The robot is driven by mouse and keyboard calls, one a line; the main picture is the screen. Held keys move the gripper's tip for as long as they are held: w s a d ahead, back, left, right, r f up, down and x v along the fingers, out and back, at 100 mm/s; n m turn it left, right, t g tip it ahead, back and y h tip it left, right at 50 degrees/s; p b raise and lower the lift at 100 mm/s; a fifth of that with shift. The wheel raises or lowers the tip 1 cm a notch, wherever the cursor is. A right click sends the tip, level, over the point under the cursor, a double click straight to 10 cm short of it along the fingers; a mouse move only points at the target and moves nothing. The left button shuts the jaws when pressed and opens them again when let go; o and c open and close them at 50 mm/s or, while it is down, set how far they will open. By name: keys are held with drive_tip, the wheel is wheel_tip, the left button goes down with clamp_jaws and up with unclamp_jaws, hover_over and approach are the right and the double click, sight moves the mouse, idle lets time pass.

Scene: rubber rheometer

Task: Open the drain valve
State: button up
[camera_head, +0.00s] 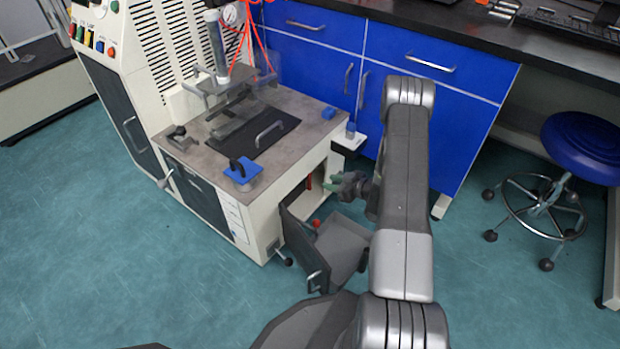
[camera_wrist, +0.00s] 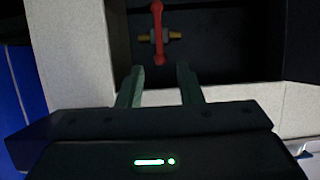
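The drain valve shows in the wrist view as a red lever handle (camera_wrist: 158,32) on a brass fitting (camera_wrist: 174,36), in a dark compartment. The lever stands upright in the picture, across the sideways fitting. My gripper (camera_wrist: 159,70) is open and empty. Its two fingers lie below the lever in the picture, one to each side of its lower end, and look apart from it. In the head view my gripper (camera_head: 328,184) is at the opening in the machine's side. A bit of red (camera_head: 308,183) shows inside the opening, partly hidden.
The machine's compartment door (camera_head: 303,247) hangs open below and left of my gripper. Pale panel walls (camera_wrist: 75,50) flank the opening. Blue cabinets (camera_head: 310,55) stand behind, and a blue stool (camera_head: 585,145) is at the right. The floor (camera_head: 130,240) at left is clear.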

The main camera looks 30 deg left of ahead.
sight(310, 186)
drive_tip(key=b+x, duration=0.3)
drive_tip(key=x, duration=0.8)
drive_tip(key=shift+f, duration=0.1)
clamp_jaws()
